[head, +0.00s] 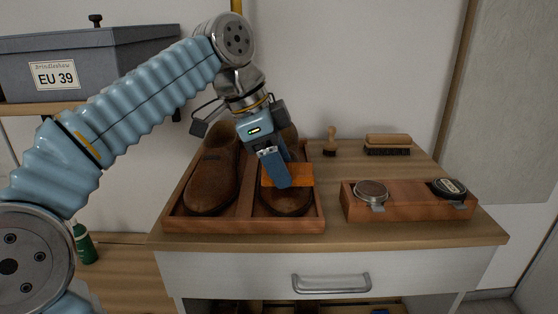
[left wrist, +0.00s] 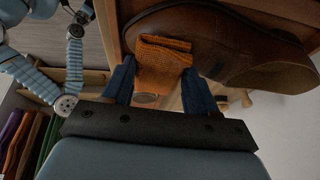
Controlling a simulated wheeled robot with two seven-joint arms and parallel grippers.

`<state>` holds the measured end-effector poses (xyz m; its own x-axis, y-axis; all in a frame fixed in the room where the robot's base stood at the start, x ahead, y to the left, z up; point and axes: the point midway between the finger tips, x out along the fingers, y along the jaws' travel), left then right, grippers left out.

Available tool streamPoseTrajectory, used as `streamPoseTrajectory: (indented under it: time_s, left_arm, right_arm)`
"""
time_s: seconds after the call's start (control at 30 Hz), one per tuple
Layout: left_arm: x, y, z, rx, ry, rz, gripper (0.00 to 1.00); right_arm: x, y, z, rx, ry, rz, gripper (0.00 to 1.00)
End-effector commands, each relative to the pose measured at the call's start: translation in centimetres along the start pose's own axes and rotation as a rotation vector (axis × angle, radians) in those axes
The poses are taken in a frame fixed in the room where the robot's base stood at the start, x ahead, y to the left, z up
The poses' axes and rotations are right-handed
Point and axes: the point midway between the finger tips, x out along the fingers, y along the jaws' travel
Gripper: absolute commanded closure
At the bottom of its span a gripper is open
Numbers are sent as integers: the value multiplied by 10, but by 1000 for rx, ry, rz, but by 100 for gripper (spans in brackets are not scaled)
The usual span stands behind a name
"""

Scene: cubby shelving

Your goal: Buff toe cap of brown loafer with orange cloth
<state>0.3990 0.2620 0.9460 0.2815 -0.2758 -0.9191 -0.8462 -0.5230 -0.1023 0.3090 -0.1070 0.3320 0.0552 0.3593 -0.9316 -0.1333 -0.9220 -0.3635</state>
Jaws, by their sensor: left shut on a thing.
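Two brown loafers stand side by side in a wooden tray (head: 245,226) on the cabinet top, toes toward me. My left gripper (head: 276,180) points down over the right-hand loafer (head: 287,203) and is shut on the folded orange cloth (head: 301,175). The cloth lies over the toe cap and looks to touch it. The left-hand loafer (head: 211,184) stands apart from the gripper. In the left wrist view, the cloth (left wrist: 163,62) sits between the two blue fingers against the brown loafer (left wrist: 232,45). My right gripper does not show.
A wooden block holder (head: 410,207) with two round tins stands right of the tray. A small round brush (head: 330,146) and a long brush (head: 388,144) lie behind it. A grey box marked EU 39 (head: 90,62) sits on a shelf at left.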

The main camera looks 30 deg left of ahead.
Motion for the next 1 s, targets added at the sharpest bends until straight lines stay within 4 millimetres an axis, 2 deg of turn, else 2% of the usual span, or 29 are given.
streamPoseTrajectory:
  time_s: [1.0]
  left_arm:
    - [15, 0, 6, 0, 1, -1, 67]
  right_arm:
    - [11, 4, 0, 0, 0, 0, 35]
